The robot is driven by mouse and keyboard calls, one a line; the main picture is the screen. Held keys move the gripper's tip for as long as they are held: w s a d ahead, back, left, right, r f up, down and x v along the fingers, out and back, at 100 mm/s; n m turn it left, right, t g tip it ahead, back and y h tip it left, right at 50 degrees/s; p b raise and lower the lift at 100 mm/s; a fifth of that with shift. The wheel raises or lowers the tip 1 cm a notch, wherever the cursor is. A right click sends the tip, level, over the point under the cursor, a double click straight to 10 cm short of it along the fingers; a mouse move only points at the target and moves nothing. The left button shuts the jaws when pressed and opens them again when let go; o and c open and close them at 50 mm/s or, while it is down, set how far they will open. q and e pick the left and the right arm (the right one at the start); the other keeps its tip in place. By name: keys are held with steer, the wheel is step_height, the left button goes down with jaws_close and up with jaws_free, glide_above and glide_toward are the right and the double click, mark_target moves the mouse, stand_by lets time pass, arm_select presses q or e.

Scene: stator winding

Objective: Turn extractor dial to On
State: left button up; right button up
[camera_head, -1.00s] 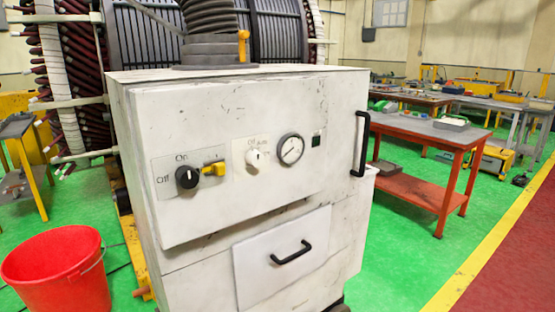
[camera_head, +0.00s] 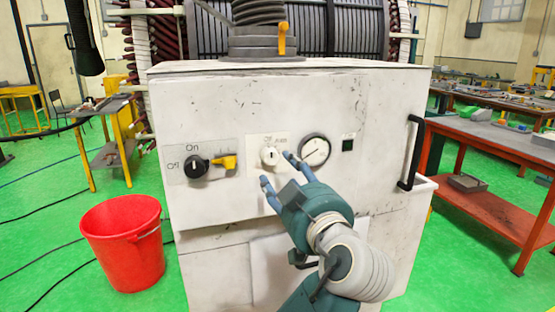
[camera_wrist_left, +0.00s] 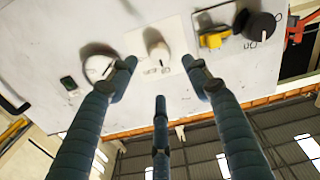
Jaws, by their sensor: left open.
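The white extractor cabinet (camera_head: 250,100) stands in front of me. A black dial (camera_head: 196,167) on its left front has "On" above it and "Off" to its left; its exact setting is too small to read. It shows at the upper right of the left wrist view (camera_wrist_left: 262,25). My left gripper (camera_head: 277,169) is open and empty, in front of the panel, right of the black dial and close to a white dial (camera_head: 269,156). In the left wrist view the white dial (camera_wrist_left: 157,48) lies beyond the spread fingers (camera_wrist_left: 160,75). My right gripper is not in view.
A yellow lever (camera_head: 224,163) sits just right of the black dial. A round gauge (camera_head: 315,150) is right of the white dial. A black handle (camera_head: 411,152) sticks out at the cabinet's right. A red bucket (camera_head: 124,245) stands at left. A red table (camera_head: 490,150) is at right.

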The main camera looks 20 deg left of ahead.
mark_target(272, 160)
arm_select(q)
steer(key=p+x, duration=0.1)
steer(key=x, duration=0.2)
steer(key=shift+w+a+r, duration=0.15)
steer(key=shift+w+a, duration=0.1)
steer(key=shift+a, duration=0.1)
steer(key=p+x, duration=0.1)
steer(key=x, duration=0.2)
steer(key=shift+w, duration=0.4)
steer(key=shift+w+a, duration=0.4)
steer(key=shift+w, duration=0.05)
steer(key=shift+f, duration=0.2)
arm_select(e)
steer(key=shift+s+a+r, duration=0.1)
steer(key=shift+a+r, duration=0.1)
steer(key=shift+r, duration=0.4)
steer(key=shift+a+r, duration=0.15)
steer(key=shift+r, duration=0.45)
arm_select(q)
steer(key=c, duration=1.2)
